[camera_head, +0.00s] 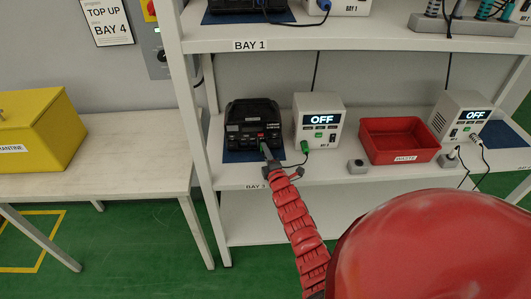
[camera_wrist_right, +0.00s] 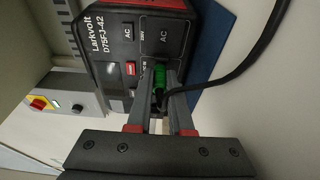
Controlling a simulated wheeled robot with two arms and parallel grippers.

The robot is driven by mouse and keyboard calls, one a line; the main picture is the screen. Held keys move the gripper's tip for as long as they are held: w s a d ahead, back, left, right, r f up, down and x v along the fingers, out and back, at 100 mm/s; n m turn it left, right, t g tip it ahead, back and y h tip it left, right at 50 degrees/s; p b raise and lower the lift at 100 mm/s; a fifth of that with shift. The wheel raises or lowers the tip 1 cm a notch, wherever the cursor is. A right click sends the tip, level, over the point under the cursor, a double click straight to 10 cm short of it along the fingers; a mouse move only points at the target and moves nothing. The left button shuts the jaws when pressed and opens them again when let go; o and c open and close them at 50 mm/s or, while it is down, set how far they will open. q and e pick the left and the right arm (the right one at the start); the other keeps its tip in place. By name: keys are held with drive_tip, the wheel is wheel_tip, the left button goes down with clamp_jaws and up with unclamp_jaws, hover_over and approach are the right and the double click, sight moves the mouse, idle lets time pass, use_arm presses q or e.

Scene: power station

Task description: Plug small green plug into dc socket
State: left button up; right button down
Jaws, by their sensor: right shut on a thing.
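The power station (camera_head: 250,116) is a black box on the Bay 3 shelf. In the right wrist view the power station (camera_wrist_right: 105,22) fills the top, with AC panels and a red switch. My right gripper (camera_head: 271,160) reaches its front from below. In the right wrist view my right gripper (camera_wrist_right: 160,90) is shut on a small green plug (camera_wrist_right: 158,77) with a black cable. The plug is against or very close to the front, beside a partly covered "DC" label. The socket is hidden, so I cannot tell how deep the plug sits. My left gripper is out of view.
A white OFF unit (camera_head: 320,130) with a green connector (camera_head: 305,147) stands right of the power station. Further right are a red waste bin (camera_head: 398,141) and another OFF unit (camera_head: 461,117). A shelf post (camera_head: 185,90) stands left. A yellow box (camera_head: 40,130) sits on the left table.

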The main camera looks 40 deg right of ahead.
drive_tip(key=c, duration=0.7)
unclamp_jaws()
drive_tip(key=shift+c, duration=0.2)
drive_tip(key=b+v, duration=0.1)
drive_tip(key=v, duration=1.6)
drive_tip(key=shift+s+b, duration=0.15)
drive_tip(key=shift+b, duration=0.2)
